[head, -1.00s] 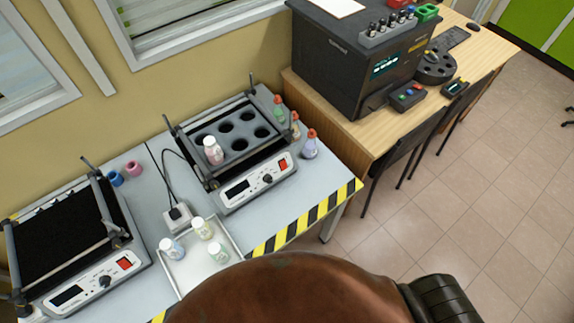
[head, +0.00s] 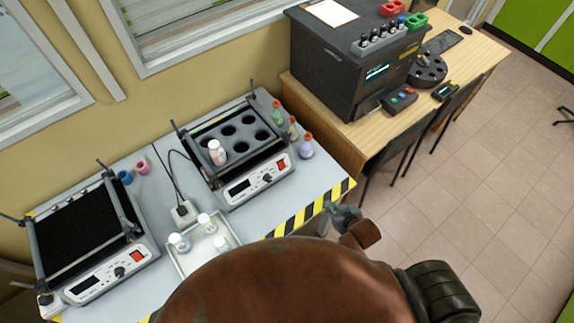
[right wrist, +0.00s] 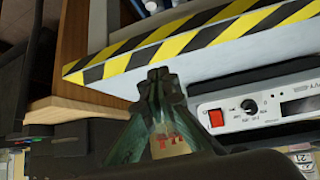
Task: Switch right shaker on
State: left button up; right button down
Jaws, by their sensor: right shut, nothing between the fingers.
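The right shaker (head: 233,197) stands on the grey table, with a black rack of round holes on top and a white front panel. Its red switch (head: 282,165) is at the right end of that panel, beside a black knob (head: 267,178). In the right wrist view the red switch (right wrist: 216,118) and knob (right wrist: 249,105) show to the right of my gripper. My right gripper (head: 330,207) is at the striped front edge of the table, apart from the shaker. Its fingertips (right wrist: 160,73) are together and empty. My left gripper is out of view.
Small bottles (head: 305,146) stand right of the shaker, and a white-capped bottle (head: 217,152) sits in its rack. A tray (head: 187,268) with several bottles lies in front at left. Another shaker (head: 100,280) stands at far left. A wooden desk (head: 335,118) carries a black machine (head: 345,65).

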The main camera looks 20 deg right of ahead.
aim_at(282, 163)
jog(key=w+a+r+n+t+y, duration=0.1)
jog(key=w+a+r+t+y, duration=0.1)
jog(key=w+a+r, duration=0.1)
jog(key=w+a+r+t+y, duration=0.1)
jog(key=w+a+r+t, duration=0.1)
jog(key=r, duration=0.6)
jog(key=w+a, duration=0.1)
jog(key=a, duration=0.1)
jog(key=shift+a+n+y, duration=0.35)
jog(key=shift+n+y, duration=0.05)
jog(key=x, duration=1.4)
jog(key=shift+d, duration=0.1)
